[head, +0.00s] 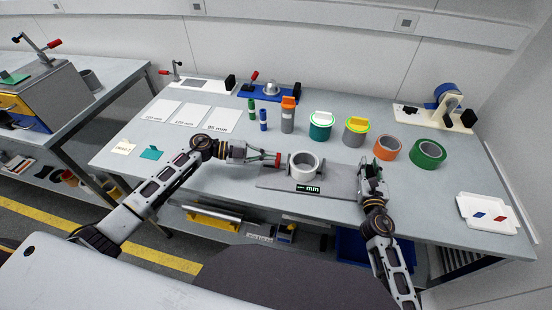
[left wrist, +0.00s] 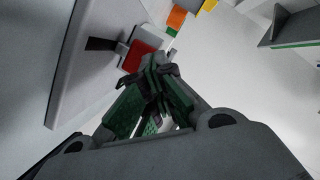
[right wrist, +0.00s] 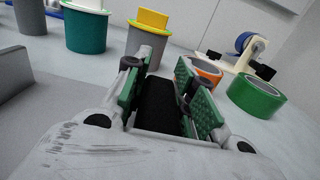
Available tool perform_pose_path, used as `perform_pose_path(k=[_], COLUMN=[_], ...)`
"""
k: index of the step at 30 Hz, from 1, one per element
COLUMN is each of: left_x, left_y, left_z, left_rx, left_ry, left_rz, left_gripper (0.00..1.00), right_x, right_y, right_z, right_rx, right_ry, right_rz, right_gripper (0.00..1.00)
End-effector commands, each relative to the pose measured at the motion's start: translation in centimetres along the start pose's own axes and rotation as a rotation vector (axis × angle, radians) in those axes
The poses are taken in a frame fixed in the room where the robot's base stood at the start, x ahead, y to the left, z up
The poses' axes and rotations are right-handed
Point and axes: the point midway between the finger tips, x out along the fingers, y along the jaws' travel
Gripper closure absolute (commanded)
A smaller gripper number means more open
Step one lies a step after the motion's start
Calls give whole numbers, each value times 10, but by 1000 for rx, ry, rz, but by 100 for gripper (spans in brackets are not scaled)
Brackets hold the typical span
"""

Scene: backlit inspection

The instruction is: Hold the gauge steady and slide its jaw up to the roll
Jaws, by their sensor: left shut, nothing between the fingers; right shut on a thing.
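The gauge (head: 335,187) is a flat grey plate with a dark "mm" display (head: 308,189), lying near the table's front edge. A white roll (head: 293,168) stands on it. My left gripper (head: 276,160) is shut and empty, left of the roll, close to the red part (head: 257,159) of the jaw. In the left wrist view its closed fingers (left wrist: 157,72) are beside the red block (left wrist: 136,56); contact is unclear. My right gripper (head: 371,168), right of the roll, is shut on a black grip (right wrist: 160,105) at the gauge's right end, seen in the right wrist view.
Orange (head: 387,147) and green (head: 428,154) tape rolls stand right of the gauge. Lidded teal (head: 320,131) and grey (head: 354,138) cans and an orange-capped bottle (head: 287,121) stand behind it. A white tray (head: 470,220) lies at the right. Printed cards lie at the left.

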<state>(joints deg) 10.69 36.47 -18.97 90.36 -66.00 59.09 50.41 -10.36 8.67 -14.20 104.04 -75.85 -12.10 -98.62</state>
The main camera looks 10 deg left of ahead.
Motion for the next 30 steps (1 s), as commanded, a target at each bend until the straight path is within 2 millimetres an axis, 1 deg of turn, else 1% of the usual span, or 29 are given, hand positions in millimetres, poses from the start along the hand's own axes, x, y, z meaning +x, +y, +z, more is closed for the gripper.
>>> perform_pose_path(k=[1,30], left_x=[2,14], left_y=[1,1], left_z=[-1,-4], left_rx=[0,-1], left_ry=[2,2], left_rz=[1,1], left_gripper=[100,100], right_x=[-1,-1], right_y=[1,2], right_z=[-3,-2], right_rx=[1,1], right_ry=[4,4], right_rz=[3,3], right_gripper=[100,100])
